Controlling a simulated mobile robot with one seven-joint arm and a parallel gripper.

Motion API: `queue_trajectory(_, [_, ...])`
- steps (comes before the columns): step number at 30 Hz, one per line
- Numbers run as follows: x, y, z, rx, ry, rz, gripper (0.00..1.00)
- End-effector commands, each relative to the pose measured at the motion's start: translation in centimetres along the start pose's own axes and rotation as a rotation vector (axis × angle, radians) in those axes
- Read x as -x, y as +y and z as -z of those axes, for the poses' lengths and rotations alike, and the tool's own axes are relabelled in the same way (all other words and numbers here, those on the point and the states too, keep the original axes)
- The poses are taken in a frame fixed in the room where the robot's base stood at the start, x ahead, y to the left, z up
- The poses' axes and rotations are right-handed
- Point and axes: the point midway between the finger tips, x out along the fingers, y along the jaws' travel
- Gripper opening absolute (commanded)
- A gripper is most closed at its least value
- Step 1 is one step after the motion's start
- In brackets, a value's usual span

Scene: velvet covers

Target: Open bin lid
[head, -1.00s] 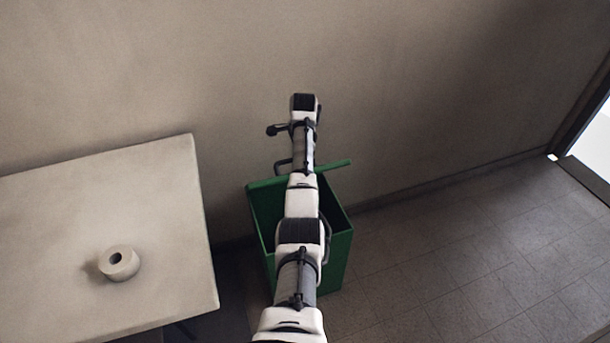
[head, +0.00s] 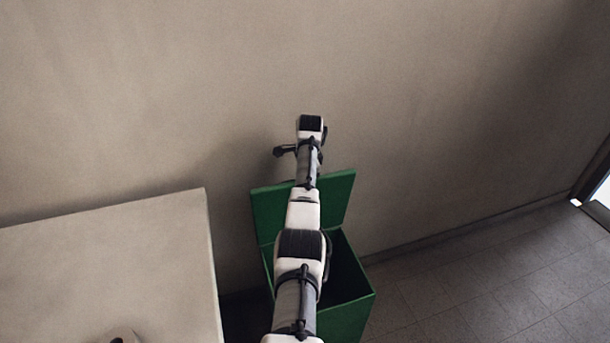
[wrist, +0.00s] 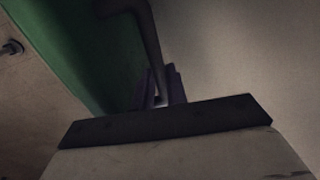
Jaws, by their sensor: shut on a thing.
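The green bin (head: 345,318) stands against the wall, right of the table, with its dark inside showing. Its green lid (head: 338,200) stands raised at the back edge, its broad face visible in the head view on both sides of my arm. The lid also fills the upper left of the wrist view (wrist: 75,50). A dark bar handle (wrist: 146,42) stands off the lid. My gripper (wrist: 165,92) is shut on this handle, its dark fingers around the handle's lower end. In the head view, my arm and the lid hide the gripper and handle.
A pale table (head: 110,270) stands at the left, with a paper roll (head: 122,336) cut off at the bottom edge. The plain wall (head: 430,110) rises close behind the bin. Tiled floor (head: 480,270) at the right is clear, with a doorway (head: 598,195) at the far right.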

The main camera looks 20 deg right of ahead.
Motion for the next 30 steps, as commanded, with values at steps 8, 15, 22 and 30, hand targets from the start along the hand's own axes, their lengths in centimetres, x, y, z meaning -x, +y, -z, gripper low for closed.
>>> queue_trajectory(8, [-1.0,0.7,-0.1,-0.002,-0.007,-0.02,0.0])
queue_trajectory(15, [-0.9,0.6,-0.1,-0.002,-0.006,-0.017,0.33])
queue_trajectory(22, [-0.6,0.4,0.0,-0.001,-0.004,-0.011,0.36])
queue_trajectory(30, [0.0,0.3,0.0,-0.001,-0.003,-0.007,0.36])
